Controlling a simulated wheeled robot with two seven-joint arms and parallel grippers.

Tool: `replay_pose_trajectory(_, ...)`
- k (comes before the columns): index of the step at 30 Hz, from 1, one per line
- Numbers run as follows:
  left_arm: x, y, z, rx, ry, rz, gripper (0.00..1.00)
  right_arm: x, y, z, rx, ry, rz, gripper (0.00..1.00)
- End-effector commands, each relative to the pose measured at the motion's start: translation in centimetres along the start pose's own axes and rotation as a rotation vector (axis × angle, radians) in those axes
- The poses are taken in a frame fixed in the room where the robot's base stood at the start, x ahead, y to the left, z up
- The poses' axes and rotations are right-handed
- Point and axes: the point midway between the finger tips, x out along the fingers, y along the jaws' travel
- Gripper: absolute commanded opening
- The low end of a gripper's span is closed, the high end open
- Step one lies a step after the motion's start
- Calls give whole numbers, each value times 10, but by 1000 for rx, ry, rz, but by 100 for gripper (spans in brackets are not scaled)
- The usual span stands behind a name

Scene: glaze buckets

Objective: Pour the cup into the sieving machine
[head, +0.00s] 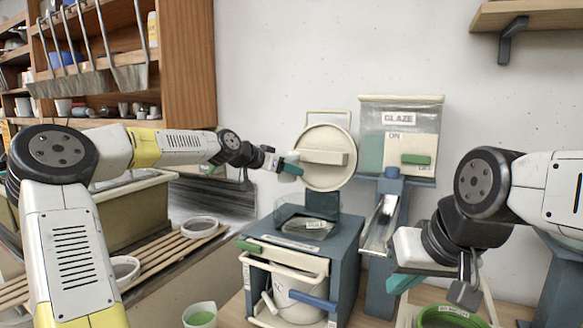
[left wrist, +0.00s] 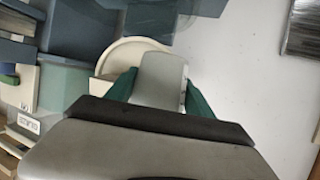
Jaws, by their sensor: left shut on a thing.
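My left gripper (head: 288,168) is shut on a pale grey cup (left wrist: 158,78), held between its green fingers. In the head view the cup is small and partly hidden by the fingers; its contents do not show. The sieving machine (head: 345,262) is a blue-grey box with a clear chamber (head: 292,216) on top and its round cream lid (head: 326,174) raised. The cup is above the chamber, at its left, in front of the lid. My right gripper (head: 433,288) is low at the right, away from the machine; its finger gap is unclear.
A white bucket (head: 298,308) stands inside the machine's lower bay. A glaze dispenser (head: 399,118) with a metal chute (head: 380,228) is behind. A green-rimmed bucket (head: 447,313) is below my right gripper. Bowls (head: 200,227) stand on slats at left, and a green-filled cup (head: 200,317) in front.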

Motion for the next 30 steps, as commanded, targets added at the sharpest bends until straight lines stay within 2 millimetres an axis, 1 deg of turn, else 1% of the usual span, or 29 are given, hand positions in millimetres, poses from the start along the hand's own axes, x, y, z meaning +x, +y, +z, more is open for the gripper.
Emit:
replay_pose_trajectory(12, 11, 0, 26, 10, 0, -4, 1, 0, 0, 0, 0, 0, 0, 0)
replay_pose_trajectory(17, 6, -9, 18, 243, -42, -100, 1, 0, 0, 0, 0, 0, 0, 0)
replay_pose_trajectory(18, 8, -11, 24, 257, -45, -105, 1, 0, 0, 0, 0, 0, 0, 0)
replay_pose_trajectory(19, 9, -12, 25, 263, -46, -109, 1, 0, 0, 0, 0, 0, 0, 0)
replay_pose_trajectory(25, 8, -12, 24, 255, -43, -107, 1, 0, 0, 0, 0, 0, 0, 0)
replay_pose_trajectory(27, 10, -12, 30, 256, -46, -107, 1, 0, 0, 0, 0, 0, 0, 0)
replay_pose_trajectory(29, 9, -12, 28, 289, -50, -120, 1, 0, 0, 0, 0, 0, 0, 0)
replay_pose_trajectory(30, 8, -13, 26, 334, -58, -138, 1, 0, 0, 0, 0, 0, 0, 0)
